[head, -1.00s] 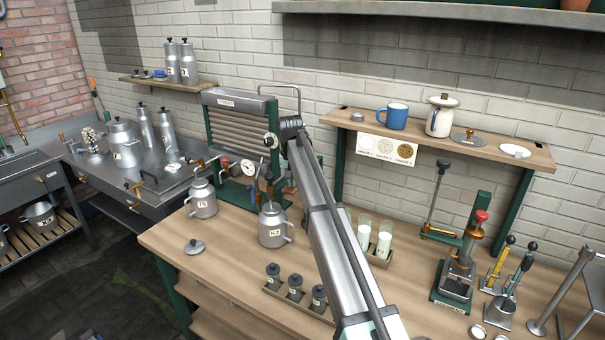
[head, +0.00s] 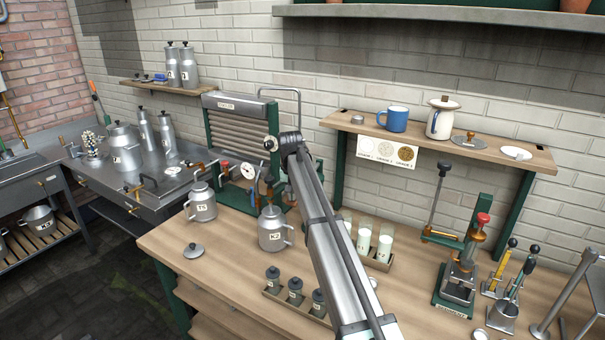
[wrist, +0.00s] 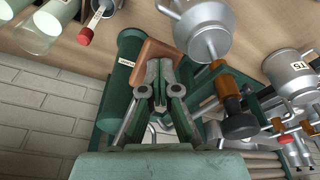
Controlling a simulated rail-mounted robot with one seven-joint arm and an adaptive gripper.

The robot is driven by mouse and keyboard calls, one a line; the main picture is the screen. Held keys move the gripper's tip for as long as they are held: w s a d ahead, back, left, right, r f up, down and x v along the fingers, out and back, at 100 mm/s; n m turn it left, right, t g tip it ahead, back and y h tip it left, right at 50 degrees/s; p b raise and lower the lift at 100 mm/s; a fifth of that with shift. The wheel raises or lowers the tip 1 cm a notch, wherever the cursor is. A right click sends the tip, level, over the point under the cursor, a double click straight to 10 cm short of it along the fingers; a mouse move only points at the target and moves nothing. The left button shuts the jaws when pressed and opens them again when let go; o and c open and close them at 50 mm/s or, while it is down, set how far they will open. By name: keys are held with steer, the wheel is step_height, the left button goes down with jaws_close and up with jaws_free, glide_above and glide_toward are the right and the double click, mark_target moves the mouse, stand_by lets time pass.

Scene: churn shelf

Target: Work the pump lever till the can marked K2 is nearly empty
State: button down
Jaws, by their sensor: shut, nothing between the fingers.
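The can marked K2 (head: 272,236) is a grey metal can standing on the wooden bench, left of my arm. Its contents cannot be seen. A grey can that looks like it also shows in the wrist view (wrist: 200,32), its label out of sight. In the wrist view my gripper (wrist: 160,66) is shut and empty. Its fingertips are at a reddish-brown block (wrist: 152,50), which may be the pump lever's handle; I cannot tell if they touch. A green cylinder (wrist: 124,70) is beside it.
A can marked T5 (head: 202,203) stands left of K2. Behind them is a ribbed cooler (head: 238,128) with a dial gauge (head: 249,170). A loose lid (head: 194,251), a tray of small weights (head: 272,291) and glasses of milk (head: 384,248) are on the bench.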

step_height(320, 180, up, 9)
steer(key=p, duration=0.3)
steer(key=shift+f, duration=0.15)
steer(key=shift+f, duration=0.1)
steer(key=shift+f+b, duration=1.65)
steer(key=shift+f, duration=3.5)
step_height(320, 180, up, 11)
steer(key=p, duration=0.4)
steer(key=shift+f, duration=0.15)
steer(key=shift+f, duration=0.15)
steer(key=shift+f+b, duration=1.65)
steer(key=shift+f, duration=3.55)
step_height(320, 180, up, 11)
steer(key=p, duration=0.4)
steer(key=shift+f, duration=0.2)
